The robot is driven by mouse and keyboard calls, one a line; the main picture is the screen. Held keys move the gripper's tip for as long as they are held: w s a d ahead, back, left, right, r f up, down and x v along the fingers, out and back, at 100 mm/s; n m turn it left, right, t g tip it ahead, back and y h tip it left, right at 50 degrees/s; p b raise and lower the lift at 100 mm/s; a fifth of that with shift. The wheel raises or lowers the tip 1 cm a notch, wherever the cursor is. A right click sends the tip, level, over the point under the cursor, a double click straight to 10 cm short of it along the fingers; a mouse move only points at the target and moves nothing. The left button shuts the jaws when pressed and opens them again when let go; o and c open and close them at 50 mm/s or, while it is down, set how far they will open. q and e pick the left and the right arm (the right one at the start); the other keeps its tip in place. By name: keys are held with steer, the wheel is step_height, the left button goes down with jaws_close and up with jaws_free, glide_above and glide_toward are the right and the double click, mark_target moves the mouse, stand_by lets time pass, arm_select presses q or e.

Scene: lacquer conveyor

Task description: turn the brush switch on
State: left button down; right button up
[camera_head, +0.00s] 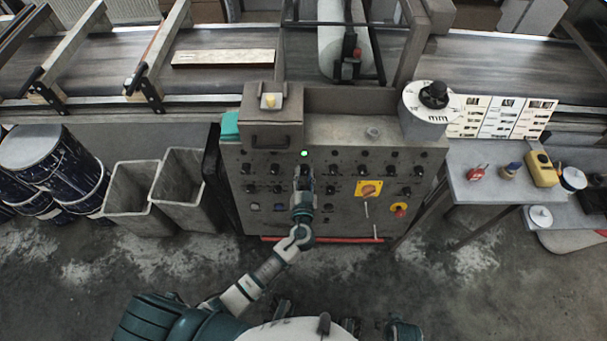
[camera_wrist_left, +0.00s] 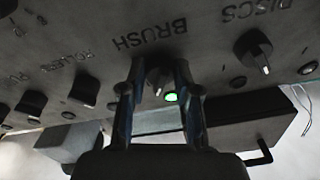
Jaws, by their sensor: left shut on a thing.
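The control panel (camera_head: 340,215) is a grey box front with rows of dark knobs. My left gripper (camera_head: 303,170) reaches its upper rows, and its fingers cover the knob there. In the left wrist view the panel appears upside down, and the brush switch (camera_wrist_left: 158,78), a dark knob by the BRUSH label, sits between the fingers of my left gripper (camera_wrist_left: 159,88). The gripper is shut on this knob. A green lamp (camera_wrist_left: 171,97) beside the knob is lit, and the lit green lamp also shows in the head view (camera_head: 304,153). My right gripper is not in view.
The DISCS knob (camera_wrist_left: 253,50) and the ROLLERS knob (camera_wrist_left: 84,88) flank the brush switch. A yellow rotary switch (camera_head: 369,189) and a red knob (camera_head: 400,210) sit right on the panel. Grey bins (camera_head: 135,205) stand left, a side table (camera_head: 485,185) right.

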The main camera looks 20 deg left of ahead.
arm_select(q)
steer(key=c, duration=1.1)
jaws_free()
steer(key=shift+r, duration=0.1)
steer(key=shift+o, duration=1.4)
steer(key=shift+d, duration=0.2)
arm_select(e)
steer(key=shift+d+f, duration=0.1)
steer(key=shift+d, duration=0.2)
arm_select(q)
steer(key=shift+a, duration=0.1)
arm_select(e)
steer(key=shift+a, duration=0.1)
arm_select(q)
steer(key=shift+s, duration=0.15)
steer(key=v, duration=1.1)
steer(key=shift+s+d, duration=0.25)
steer(key=shift+s, duration=0.05)
